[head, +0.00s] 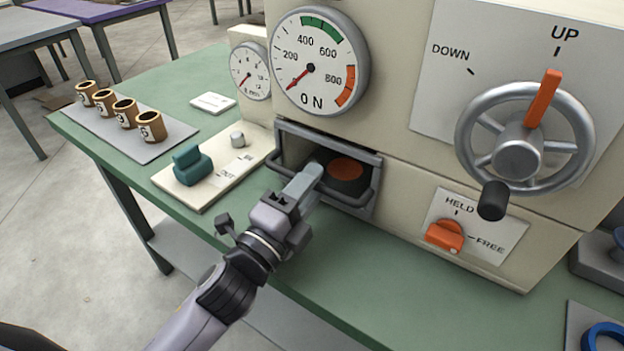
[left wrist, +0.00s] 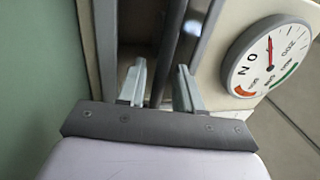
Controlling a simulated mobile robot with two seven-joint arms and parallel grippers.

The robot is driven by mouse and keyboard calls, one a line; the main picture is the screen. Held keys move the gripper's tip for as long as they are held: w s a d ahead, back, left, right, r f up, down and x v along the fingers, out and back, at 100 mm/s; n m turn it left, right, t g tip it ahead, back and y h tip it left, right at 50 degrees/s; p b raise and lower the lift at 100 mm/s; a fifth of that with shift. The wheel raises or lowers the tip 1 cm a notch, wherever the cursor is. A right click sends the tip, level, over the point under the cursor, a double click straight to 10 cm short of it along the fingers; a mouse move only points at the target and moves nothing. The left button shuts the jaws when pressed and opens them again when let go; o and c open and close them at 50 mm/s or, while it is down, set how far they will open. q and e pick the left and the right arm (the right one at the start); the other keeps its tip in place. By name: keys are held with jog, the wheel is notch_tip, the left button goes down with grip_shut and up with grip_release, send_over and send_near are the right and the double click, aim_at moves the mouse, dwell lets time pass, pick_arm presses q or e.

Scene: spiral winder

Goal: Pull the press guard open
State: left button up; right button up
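The press guard (head: 378,160) is a grey frame with a dark bar handle (head: 352,201) across its front, set low in the cream press. Behind it sits a dark round part with an orange top (head: 346,168). My left gripper (head: 314,171) reaches the guard's handle from the front left. In the left wrist view, its two fingers (left wrist: 160,78) are apart, and the dark handle bar (left wrist: 172,45) runs between them with gaps visible. I cannot tell how deep the bar lies between the fingers. My right gripper is not in view.
The handwheel (head: 517,155) with an orange pointer at UP is at right. An orange HELD/FREE knob (head: 445,235) is below it. A teal lever (head: 190,164) on a cream plate stands left of the guard. Several bronze bushings (head: 125,112) stand on a grey mat. The bench front is clear.

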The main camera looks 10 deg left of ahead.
pick_arm(q)
jog(key=shift+w+d, duration=0.15)
jog(key=shift+w, duration=0.2)
jog(key=shift+c, duration=0.3)
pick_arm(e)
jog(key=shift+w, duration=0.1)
pick_arm(q)
grip_shut()
